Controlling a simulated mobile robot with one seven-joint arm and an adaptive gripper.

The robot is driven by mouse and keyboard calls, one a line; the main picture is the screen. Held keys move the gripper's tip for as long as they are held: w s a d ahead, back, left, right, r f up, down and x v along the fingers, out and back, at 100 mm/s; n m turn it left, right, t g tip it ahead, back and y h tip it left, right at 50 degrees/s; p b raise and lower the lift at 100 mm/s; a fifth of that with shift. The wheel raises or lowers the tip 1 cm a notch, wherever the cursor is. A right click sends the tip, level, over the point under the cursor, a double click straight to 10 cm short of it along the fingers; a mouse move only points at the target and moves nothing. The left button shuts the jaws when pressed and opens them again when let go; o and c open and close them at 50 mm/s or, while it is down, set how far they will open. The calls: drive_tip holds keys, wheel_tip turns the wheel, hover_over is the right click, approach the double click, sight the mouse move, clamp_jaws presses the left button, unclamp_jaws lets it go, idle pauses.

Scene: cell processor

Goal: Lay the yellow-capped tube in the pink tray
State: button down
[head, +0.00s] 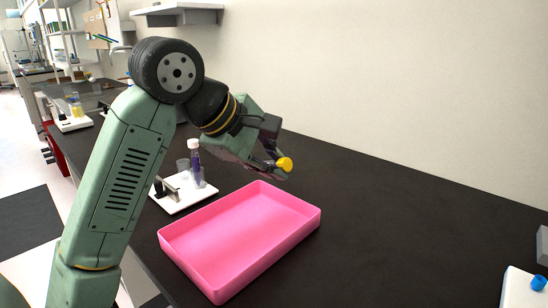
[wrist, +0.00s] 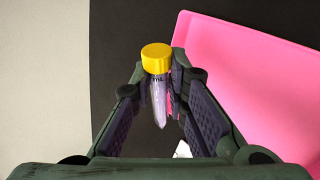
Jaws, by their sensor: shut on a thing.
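The yellow-capped tube (wrist: 158,90) is in my gripper (wrist: 160,110), with its yellow cap toward the top of the wrist view and its clear tapered body between the fingers. In the head view its yellow cap (head: 285,164) sticks out from my gripper (head: 272,160); the rest of the tube is mostly hidden by the fingers. The pink tray (head: 300,236) lies on the dark bench and looks empty. My gripper is above the bench near the tray's far edge. In the wrist view the tray (wrist: 225,60) shows at the right, beside the tube.
A white stand (head: 190,203) with a purple tube (head: 194,160) is left of and behind the tray. Another white stand (head: 75,123) is farther back. A white item with a blue cap (head: 537,282) is at the lower right. The dark bench (head: 400,225) right of the tray is clear.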

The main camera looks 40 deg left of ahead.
drive_tip(key=b, duration=0.7)
hover_over(273, 231)
wheel_tip(273, 231, down, 9)
drive_tip(key=shift+f, duration=0.1)
drive_tip(key=c, duration=1.5)
unclamp_jaws()
drive_tip(key=v, duration=1.2)
drive_tip(key=shift+s, duration=0.1)
